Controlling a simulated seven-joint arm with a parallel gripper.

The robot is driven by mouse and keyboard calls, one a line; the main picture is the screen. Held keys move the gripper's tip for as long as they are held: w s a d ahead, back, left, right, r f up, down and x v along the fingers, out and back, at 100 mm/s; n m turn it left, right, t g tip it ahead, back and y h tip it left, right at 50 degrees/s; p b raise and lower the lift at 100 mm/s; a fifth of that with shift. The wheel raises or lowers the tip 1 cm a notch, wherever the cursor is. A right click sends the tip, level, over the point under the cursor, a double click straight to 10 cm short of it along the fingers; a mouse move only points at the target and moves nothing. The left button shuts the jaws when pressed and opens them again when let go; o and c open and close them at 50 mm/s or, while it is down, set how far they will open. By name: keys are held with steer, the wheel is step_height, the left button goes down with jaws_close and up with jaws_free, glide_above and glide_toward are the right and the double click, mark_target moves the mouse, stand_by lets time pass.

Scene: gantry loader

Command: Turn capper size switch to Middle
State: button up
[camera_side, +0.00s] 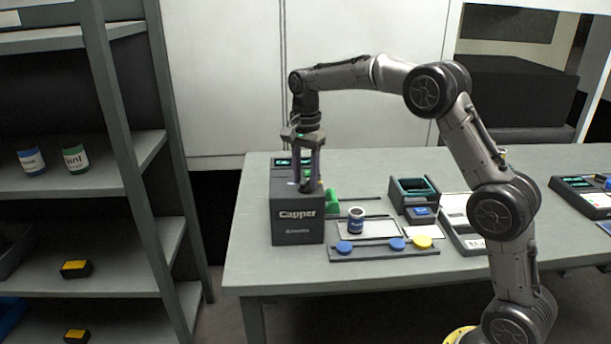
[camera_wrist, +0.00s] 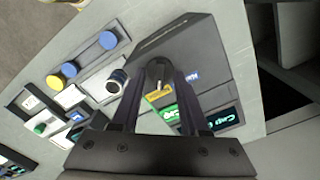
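The capper (camera_side: 298,228) is a dark grey box with a white "Capper" label, at the left end of the table. Its sloped top shows in the wrist view (camera_wrist: 205,45). My gripper (camera_side: 307,187) points down over that top, its two fingers apart. In the wrist view the fingertips (camera_wrist: 160,68) stand on either side of a small dark switch knob (camera_wrist: 158,72). Whether they touch it is unclear. Around the knob are a yellow label (camera_wrist: 158,97), a green label (camera_wrist: 168,114) and a blue label (camera_wrist: 192,76); their words are too small to read surely.
In front lies a rail (camera_side: 370,249) with blue and yellow caps. A dark open box (camera_side: 413,190) stands behind. Shelves (camera_side: 75,190) with jars stand left of the table (camera_side: 262,272).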

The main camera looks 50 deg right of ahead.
mark_target(305, 181)
step_height(305, 181, up, 14)
stand_by(0.8)
steer(key=shift+f, duration=0.15)
steer(key=s+a+r+n+t, duration=0.1)
steer(key=s+a+r+n, duration=0.15)
steer(key=s+r, duration=0.45)
steer(key=s+a+r+n+t, duration=0.1)
steer(key=s+a+r+t, duration=0.15)
steer(key=s, duration=0.85)
steer(key=s+a+f+n, duration=0.2)
steer(key=s+f+n, duration=0.3)
steer(key=s, duration=0.5)
steer(key=s+f+n+t, duration=0.1)
steer(key=s+f+n, duration=0.1)
steer(key=f+n, duration=0.2)
steer(key=s+f+n+t, duration=0.1)
steer(key=s+f+n, duration=0.2)
steer(key=f, duration=0.7)
steer(key=shift+a+f+n, duration=0.2)
steer(key=shift+a+n, duration=0.15)
